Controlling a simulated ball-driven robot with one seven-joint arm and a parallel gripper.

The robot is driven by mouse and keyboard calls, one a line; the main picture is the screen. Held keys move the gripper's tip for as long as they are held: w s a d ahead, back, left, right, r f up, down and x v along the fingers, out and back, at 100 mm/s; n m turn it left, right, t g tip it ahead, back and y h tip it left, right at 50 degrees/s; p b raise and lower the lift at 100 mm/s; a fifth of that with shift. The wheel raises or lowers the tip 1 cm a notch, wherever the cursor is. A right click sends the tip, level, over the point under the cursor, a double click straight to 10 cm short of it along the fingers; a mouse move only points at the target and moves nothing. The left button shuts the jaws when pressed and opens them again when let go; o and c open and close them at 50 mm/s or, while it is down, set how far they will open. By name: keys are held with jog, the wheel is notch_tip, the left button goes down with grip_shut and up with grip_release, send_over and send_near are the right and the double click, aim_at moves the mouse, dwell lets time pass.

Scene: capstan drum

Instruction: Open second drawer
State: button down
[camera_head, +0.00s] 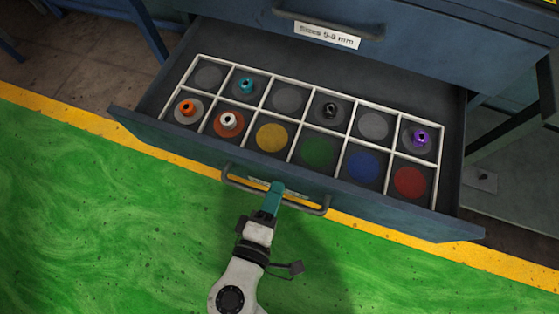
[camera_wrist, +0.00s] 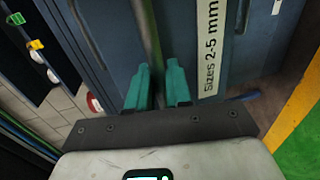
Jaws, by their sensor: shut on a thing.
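The open drawer (camera_head: 170,137) is pulled well out of the blue cabinet, showing its white-framed compartments. Its grey bar handle (camera_head: 318,211) runs along the drawer front. My gripper (camera_head: 277,188) comes from below, and its teal fingers are shut on the handle near its middle. In the wrist view my fingers (camera_wrist: 160,85) stand on either side of the handle bar (camera_wrist: 151,38). A label reading "Sizes 2-5 mm" (camera_wrist: 208,50) is beside the handle there. The part of the bar between my fingertips is partly hidden.
The closed drawer above has its own handle (camera_head: 329,24) and a label (camera_head: 327,36), apparently "Sizes 5-8 mm". Small orange (camera_head: 187,107), teal (camera_head: 246,85), white (camera_head: 228,120), black (camera_head: 330,109) and purple (camera_head: 420,137) pieces stand in the compartments. The green floor (camera_head: 110,230) in front is clear.

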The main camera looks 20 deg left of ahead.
jog(key=shift+s, duration=0.3)
jog(key=c, duration=1.2)
grip_release()
jog(key=v, duration=1)
jog(key=shift+s, duration=0.4)
